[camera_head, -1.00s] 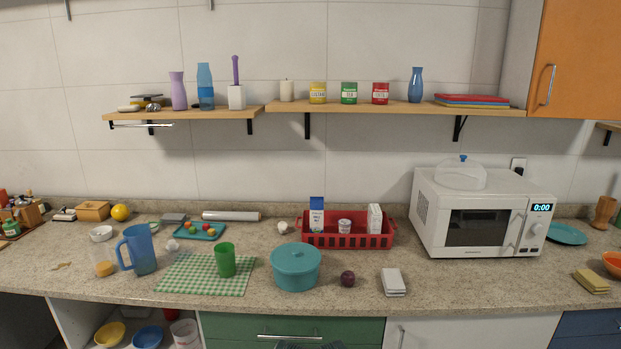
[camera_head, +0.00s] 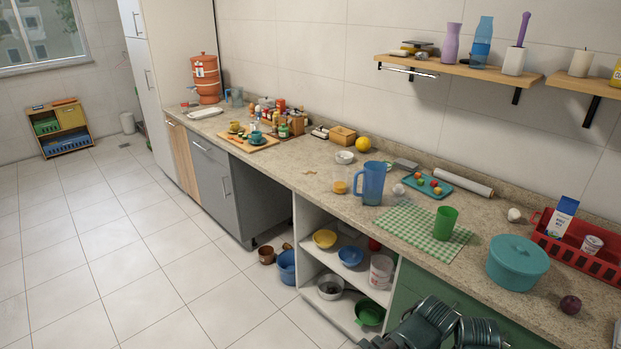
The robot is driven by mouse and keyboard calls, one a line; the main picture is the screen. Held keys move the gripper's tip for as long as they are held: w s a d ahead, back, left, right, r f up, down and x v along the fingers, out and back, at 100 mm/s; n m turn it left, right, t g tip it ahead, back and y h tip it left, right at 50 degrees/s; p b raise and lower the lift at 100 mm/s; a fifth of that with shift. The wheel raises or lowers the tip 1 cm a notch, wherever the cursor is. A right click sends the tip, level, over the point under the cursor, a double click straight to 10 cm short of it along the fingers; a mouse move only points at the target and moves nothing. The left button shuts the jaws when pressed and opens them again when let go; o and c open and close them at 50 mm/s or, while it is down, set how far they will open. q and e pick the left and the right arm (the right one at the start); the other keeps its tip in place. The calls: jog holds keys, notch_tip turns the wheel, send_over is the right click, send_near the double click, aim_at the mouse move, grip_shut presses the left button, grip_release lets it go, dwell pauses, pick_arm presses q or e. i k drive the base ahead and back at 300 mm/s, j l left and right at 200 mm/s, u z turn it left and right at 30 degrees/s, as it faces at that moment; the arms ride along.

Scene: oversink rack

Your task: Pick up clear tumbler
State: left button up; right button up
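A small see-through tumbler (camera_head: 340,187) with an orange-yellow part low in it appears to stand on the counter, just left of the blue pitcher (camera_head: 371,184). Its clear walls are faint and hard to make out. Dark grey-green links of my own arms (camera_head: 436,321) show at the bottom edge, low in front of the cabinets and well away from the tumbler. I cannot make out fingertips of either gripper there.
A green cup (camera_head: 445,223) stands on a checked cloth (camera_head: 403,222) right of the pitcher. A white bowl (camera_head: 344,157) and a yellow ball (camera_head: 363,144) are behind the tumbler. Open shelves (camera_head: 333,263) lie below the counter. The tiled floor at left is clear.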

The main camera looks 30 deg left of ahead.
aim_at(340, 180)
jog(key=u, duration=0.9)
